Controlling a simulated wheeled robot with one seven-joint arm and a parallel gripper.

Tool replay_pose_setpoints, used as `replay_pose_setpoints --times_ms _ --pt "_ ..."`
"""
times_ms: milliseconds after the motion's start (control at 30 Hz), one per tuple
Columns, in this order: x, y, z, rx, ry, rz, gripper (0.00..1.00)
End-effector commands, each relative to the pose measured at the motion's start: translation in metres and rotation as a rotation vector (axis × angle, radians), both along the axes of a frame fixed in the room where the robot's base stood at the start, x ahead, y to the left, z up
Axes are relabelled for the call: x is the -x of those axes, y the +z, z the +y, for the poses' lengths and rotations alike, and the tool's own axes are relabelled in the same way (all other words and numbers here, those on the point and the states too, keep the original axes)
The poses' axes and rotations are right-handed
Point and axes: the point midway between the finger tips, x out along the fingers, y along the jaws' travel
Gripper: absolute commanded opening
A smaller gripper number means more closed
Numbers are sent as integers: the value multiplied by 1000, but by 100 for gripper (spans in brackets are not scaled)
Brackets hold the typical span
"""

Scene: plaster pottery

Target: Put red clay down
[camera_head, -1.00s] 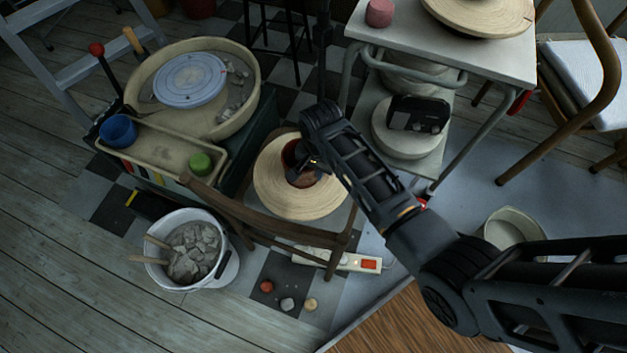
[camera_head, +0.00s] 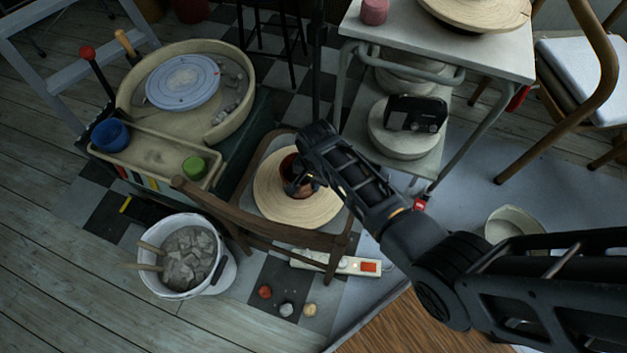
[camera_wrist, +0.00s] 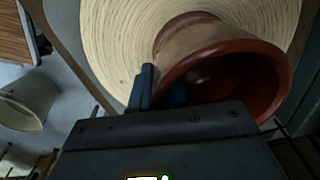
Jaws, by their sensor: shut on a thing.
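The red clay is a reddish-brown, hollow pot (camera_head: 289,163) with an open rim. It is at a round, pale wooden disc (camera_head: 318,207) on the seat of a wooden chair. My gripper (camera_head: 299,184) is at the pot's near side, with the arm coming in from the right. In the wrist view, the pot (camera_wrist: 185,42) shows its rim towards the camera, with the ringed disc (camera_wrist: 105,30) behind. My gripper (camera_wrist: 160,90) is shut on the pot's wall. Whether the pot's base touches the disc is hard to tell.
The chair's curved backrest (camera_head: 250,225) stands in front of the disc. A white bucket (camera_head: 165,285) of grey clay is at the lower left. A potter's wheel basin (camera_head: 240,120) is at the upper left. A metal table (camera_head: 400,40) is at the upper right.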

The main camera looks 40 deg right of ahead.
Motion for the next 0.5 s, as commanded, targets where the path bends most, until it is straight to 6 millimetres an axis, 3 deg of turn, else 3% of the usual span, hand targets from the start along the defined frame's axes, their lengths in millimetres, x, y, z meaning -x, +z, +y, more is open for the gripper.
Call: replay_pose_setpoints --times_ms 33,67,300,500 --pt "-2 -1 0 -1 0 -3 0" --pt "0 -2 0 0 0 0 15" --pt "0 -1 0 0 0 0 38" --pt "0 -1 0 0 0 0 39"
